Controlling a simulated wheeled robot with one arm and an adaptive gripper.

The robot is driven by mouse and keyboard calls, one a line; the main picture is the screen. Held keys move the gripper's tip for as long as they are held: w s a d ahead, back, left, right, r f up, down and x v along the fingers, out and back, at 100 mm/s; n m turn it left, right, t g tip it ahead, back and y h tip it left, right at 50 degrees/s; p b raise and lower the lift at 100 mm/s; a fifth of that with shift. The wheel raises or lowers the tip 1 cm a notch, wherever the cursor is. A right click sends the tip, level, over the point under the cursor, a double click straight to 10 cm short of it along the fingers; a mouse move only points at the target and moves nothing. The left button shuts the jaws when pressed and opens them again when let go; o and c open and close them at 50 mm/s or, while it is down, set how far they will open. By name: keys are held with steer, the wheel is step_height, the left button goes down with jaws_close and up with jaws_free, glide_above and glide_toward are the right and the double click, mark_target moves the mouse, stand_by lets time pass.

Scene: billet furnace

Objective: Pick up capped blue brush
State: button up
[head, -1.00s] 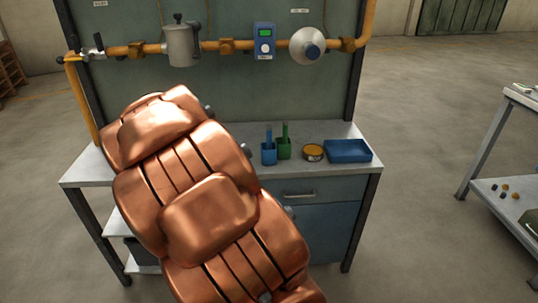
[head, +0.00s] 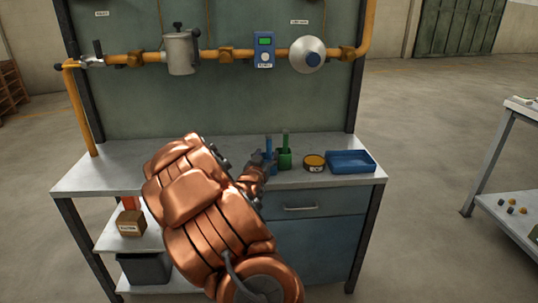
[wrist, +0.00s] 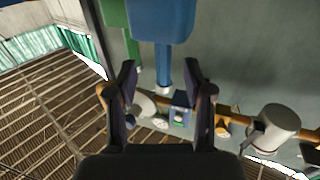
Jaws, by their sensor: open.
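The blue brush (head: 269,144) stands upright in a blue holder (head: 273,168) on the bench top, left of a green one. In the wrist view the picture is turned over, and the blue brush's handle (wrist: 163,76) points down from the blue holder (wrist: 160,18). My gripper (wrist: 161,70) is open, with one finger on each side of the handle's end in that view. I cannot tell whether they touch it. In the head view my gripper (head: 260,159) is at the blue holder and partly covers it. The brush's lower part is hidden in the holder.
A green brush in a green holder (head: 285,160) stands close on the right. Further right are a yellow tin (head: 314,163) and a blue tray (head: 351,162). A pipe (head: 205,56) with fittings and a blue meter (head: 264,46) runs above the bench. The left bench top is clear.

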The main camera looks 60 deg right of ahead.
mark_target(268, 150)
steer(key=shift+x, duration=2.6)
steer(key=shift+w+f, duration=0.15)
steer(key=shift+w, duration=0.05)
jaws_close()
